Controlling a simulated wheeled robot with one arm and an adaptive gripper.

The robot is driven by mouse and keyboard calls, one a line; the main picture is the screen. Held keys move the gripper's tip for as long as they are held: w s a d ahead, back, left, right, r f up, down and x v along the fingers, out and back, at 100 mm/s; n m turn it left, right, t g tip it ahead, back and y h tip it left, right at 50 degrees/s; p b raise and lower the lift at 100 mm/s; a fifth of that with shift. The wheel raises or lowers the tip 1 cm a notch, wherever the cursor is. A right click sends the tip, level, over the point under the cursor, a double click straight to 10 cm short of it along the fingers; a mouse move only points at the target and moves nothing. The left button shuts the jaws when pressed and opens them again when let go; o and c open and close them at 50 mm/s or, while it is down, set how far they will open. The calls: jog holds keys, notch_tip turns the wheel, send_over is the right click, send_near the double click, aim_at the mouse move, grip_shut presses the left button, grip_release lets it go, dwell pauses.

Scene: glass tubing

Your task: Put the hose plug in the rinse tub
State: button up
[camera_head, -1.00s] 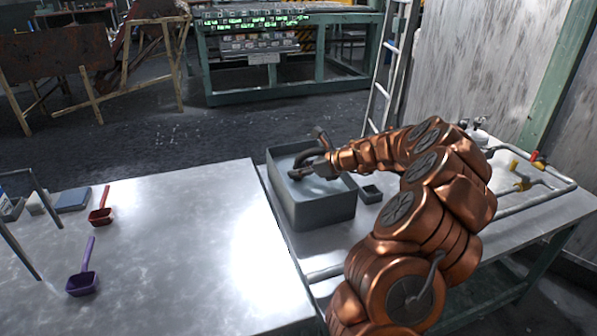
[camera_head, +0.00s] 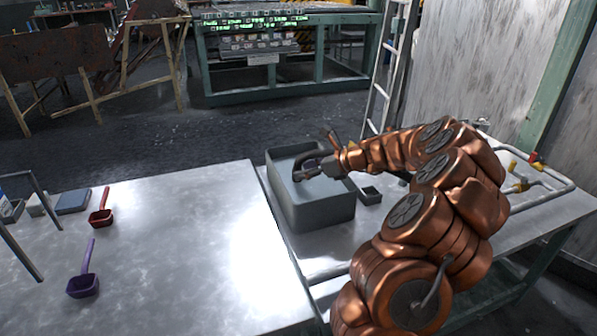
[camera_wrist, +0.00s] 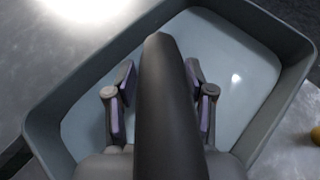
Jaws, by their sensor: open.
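The rinse tub (camera_head: 315,214) is a grey, straight-sided box on the right-hand bench, beside the silver table. In the wrist view its rim (camera_wrist: 40,125) surrounds my fingers, over a pale blue-grey inside. My gripper (camera_head: 310,166) is over the tub with its fingers spread. In the wrist view my gripper (camera_wrist: 158,80) is open, with two purple-padded fingers and a broad dark finger between them. Nothing is seen held. I cannot make out the hose plug in either view; my fingers hide part of the tub's inside. A small pale spot shows there, perhaps a reflection.
A small dark box (camera_head: 370,195) stands right of the tub. Pipework with yellow valves (camera_head: 520,187) lies farther right. A red scoop (camera_head: 101,217) and a purple scoop (camera_head: 83,286) lie on the left table. A yellowish object (camera_wrist: 315,138) is cut off at the wrist view's right edge.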

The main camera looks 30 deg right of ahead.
jog(key=p+v, duration=0.1)
jog(key=v, duration=0.8)
jog(key=s+a+r+n+g+y, duration=0.1)
jog(key=s+a+n+g, duration=0.15)
jog(key=a+n, duration=0.65)
jog(key=s+a+n+g+y, duration=0.1)
jog(key=s+a+n+g, duration=0.2)
jog(key=a, duration=1.2)
jog(key=s+a+f+n+g+h, duration=0.1)
jog(key=s+a+n+g, duration=0.1)
jog(key=s+a+n, duration=0.1)
jog(key=s+a+f+n+g+h, duration=0.1)
jog(key=s+a+n+g, duration=0.1)
jog(key=s+a+n, duration=0.2)
jog(key=s+a+f+n+g+h, duration=0.1)
jog(key=s+a+n, duration=0.3)
jog(key=s, duration=0.5)
jog(key=shift+a+f+n+g+h, duration=0.1)
jog(key=shift+f+n+g+h, duration=0.2)
jog(key=shift+g+h, duration=0.3)
jog(key=s+d+f+n+g+h, duration=0.1)
jog(key=s+n+h, duration=0.1)
jog(key=s, duration=0.3)
jog(key=s+d+f+n+h, duration=0.1)
jog(key=s+d+n+h, duration=0.1)
jog(key=s+n, duration=0.2)
jog(key=s, duration=0.2)
jog(key=shift+s+f+g, duration=0.2)
jog(key=shift+s+g, duration=0.15)
